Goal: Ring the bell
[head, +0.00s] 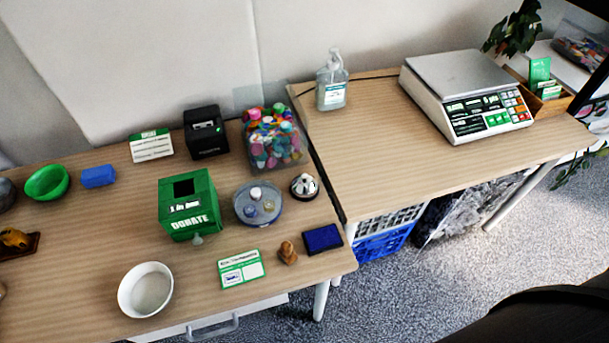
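The bell (304,187) is a small silver dome on a dark base. It stands upright near the right end of the left table (100,270), just right of a round grey tray (240,212). Nothing covers it from above. Neither of my grippers shows in the head view, so nothing of mine is seen touching the bell.
Close to the bell are a clear bin of colourful caps (272,140), a blue pad (323,239), a small brown object (288,253) and a green donation box (189,205). The right table (390,165) holds a scale (465,95) and a pump bottle (332,85).

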